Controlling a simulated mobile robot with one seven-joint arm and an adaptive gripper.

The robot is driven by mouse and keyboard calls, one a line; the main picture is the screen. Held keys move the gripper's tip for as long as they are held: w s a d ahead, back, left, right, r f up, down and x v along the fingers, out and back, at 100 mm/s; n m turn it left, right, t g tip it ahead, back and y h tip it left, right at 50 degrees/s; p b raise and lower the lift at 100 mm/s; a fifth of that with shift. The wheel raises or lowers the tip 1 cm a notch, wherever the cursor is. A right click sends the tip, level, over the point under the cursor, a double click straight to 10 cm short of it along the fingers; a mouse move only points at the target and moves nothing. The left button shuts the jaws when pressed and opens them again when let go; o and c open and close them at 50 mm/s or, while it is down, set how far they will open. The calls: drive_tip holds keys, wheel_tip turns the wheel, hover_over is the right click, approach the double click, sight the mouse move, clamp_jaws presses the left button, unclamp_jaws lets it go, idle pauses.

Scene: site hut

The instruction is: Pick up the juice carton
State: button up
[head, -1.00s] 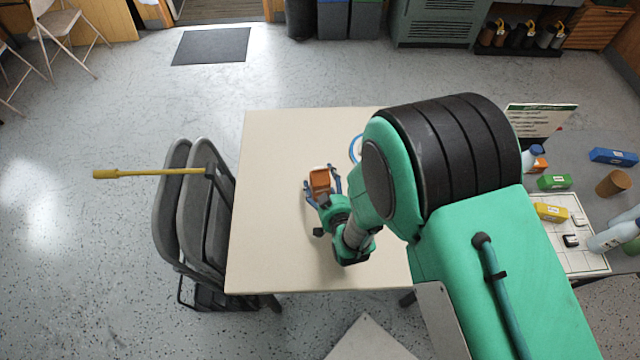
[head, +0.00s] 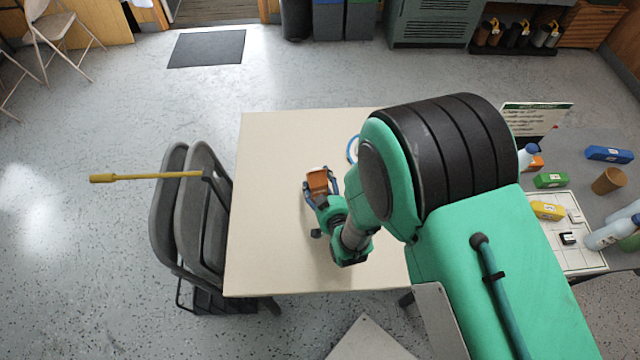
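An orange-brown carton (head: 317,183) with a pale patch at its top is at the middle of the beige table; it looks like the juice carton, but no label can be read. My gripper (head: 320,184) is around it, with one blue-grey finger on its left and one on its right. The view from above and the small size hide whether both fingers press on it. I cannot tell whether the carton rests on the table or is slightly raised.
The beige table (head: 270,240) is mostly clear. A blue ring (head: 353,149) is partly behind my arm. Folded grey chairs (head: 188,215) and a yellow-handled tool (head: 145,177) are at its left. At right, a grid board (head: 580,257) has a yellow box (head: 547,211); bottles and boxes are nearby.

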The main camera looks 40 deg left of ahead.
sight(323, 183)
drive_tip(key=shift+r, duration=0.65)
drive_tip(key=shift+s+d+r+p, duration=0.15)
drive_tip(key=shift+r+p, duration=0.2)
drive_tip(key=shift+r, duration=0.25)
drive_tip(key=shift+s+d+r+p, duration=0.15)
drive_tip(key=shift+r+p, duration=0.15)
drive_tip(key=shift+r, duration=0.3)
drive_tip(key=s+d+p, duration=0.1)
drive_tip(key=s+d, duration=0.3)
drive_tip(key=d, duration=0.2)
drive_tip(key=s+d+r+p, duration=0.1)
drive_tip(key=s+d, duration=0.3)
drive_tip(key=d, duration=0.2)
drive_tip(key=shift+s+d+r, duration=0.15)
drive_tip(key=shift+d, duration=0.15)
